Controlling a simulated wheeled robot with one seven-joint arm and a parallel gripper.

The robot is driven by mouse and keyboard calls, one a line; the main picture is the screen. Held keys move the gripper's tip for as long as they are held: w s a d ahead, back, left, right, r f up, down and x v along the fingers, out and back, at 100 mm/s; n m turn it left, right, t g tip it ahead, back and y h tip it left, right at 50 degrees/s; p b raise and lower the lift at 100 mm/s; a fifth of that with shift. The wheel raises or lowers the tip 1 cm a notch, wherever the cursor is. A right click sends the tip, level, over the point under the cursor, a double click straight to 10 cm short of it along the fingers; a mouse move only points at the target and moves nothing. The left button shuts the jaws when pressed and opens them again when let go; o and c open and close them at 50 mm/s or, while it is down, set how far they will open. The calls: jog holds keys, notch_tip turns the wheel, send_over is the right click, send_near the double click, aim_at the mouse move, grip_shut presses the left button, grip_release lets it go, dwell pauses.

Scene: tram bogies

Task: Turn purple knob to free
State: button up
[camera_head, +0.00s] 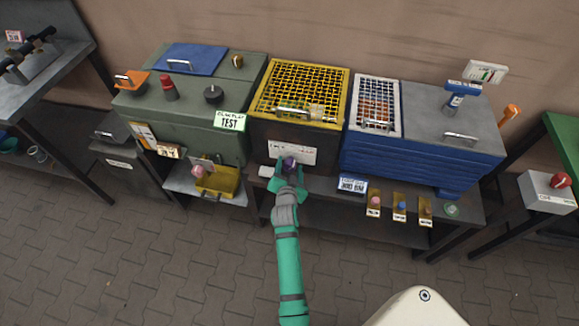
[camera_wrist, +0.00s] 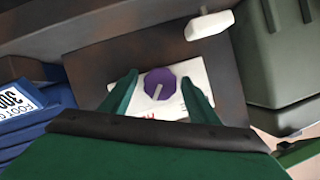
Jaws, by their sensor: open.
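The purple knob (camera_wrist: 160,83) is a faceted disc with a pale pointer mark, set on a white plate (camera_wrist: 187,104) with reddish lettering that is too small to read. In the head view the purple knob (camera_head: 289,162) shows small at the front of the yellow-topped unit, partly hidden by my gripper. My gripper (camera_wrist: 160,92) is open, its two green fingers on either side of the knob in the wrist view. In the head view my gripper (camera_head: 288,176) reaches up to it. I cannot tell whether the fingers touch the knob.
A white block (camera_wrist: 209,25) sits near the plate. The yellow mesh-topped unit (camera_head: 258,92) stands behind my gripper. A green cabinet (camera_head: 190,122) is on the left, a blue one (camera_head: 415,158) on the right. A blue-and-white sign (camera_head: 353,186) and small colored knobs (camera_head: 400,206) are at right.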

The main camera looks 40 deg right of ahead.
jog(key=shift+w+d, duration=0.15)
jog(key=c, duration=1)
jog(key=shift+f, duration=0.1)
jog(key=shift+c, duration=0.2)
